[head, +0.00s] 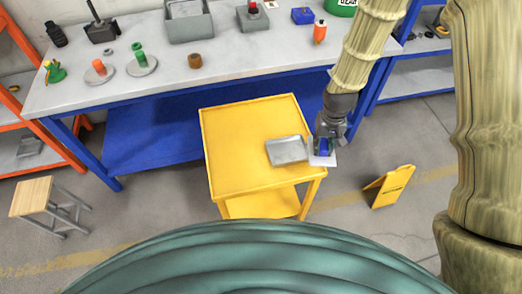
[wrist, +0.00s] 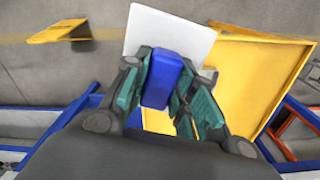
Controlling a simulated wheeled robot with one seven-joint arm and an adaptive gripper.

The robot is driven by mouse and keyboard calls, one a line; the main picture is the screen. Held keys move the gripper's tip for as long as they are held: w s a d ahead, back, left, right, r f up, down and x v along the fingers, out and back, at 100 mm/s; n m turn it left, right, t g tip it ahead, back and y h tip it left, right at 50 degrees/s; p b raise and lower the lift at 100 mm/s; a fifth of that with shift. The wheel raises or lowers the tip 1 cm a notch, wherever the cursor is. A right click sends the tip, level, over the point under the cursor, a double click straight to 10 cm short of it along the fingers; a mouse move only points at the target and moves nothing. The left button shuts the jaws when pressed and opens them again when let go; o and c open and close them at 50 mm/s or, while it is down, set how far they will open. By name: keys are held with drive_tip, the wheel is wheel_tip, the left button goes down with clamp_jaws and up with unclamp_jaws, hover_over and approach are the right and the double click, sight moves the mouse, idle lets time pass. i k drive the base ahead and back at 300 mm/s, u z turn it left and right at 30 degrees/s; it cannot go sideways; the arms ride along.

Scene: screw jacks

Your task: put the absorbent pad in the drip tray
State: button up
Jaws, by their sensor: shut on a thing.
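The absorbent pad is a white flat square with a blue block on it, and it shows in the head view (head: 322,160) and the wrist view (wrist: 172,30). My gripper (head: 323,142) is shut on the blue block, with a finger on each side in the wrist view (wrist: 168,85). The drip tray (head: 286,150) is a shallow grey metal tray on the yellow cart, near its front right corner. The pad is just right of the tray, by the cart's right edge in the head view. The pad hides most of the tray in the wrist view.
The yellow cart (head: 240,150) has a raised rim, and its top is bare left of the tray. A yellow floor sign (head: 390,186) stands to the right. A long workbench (head: 200,75) with several parts is behind. A wooden stool (head: 32,195) is at left.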

sight(288, 152)
drive_tip(key=u, duration=2.5)
drive_tip(key=i, duration=0.55)
drive_tip(key=z, duration=2.6)
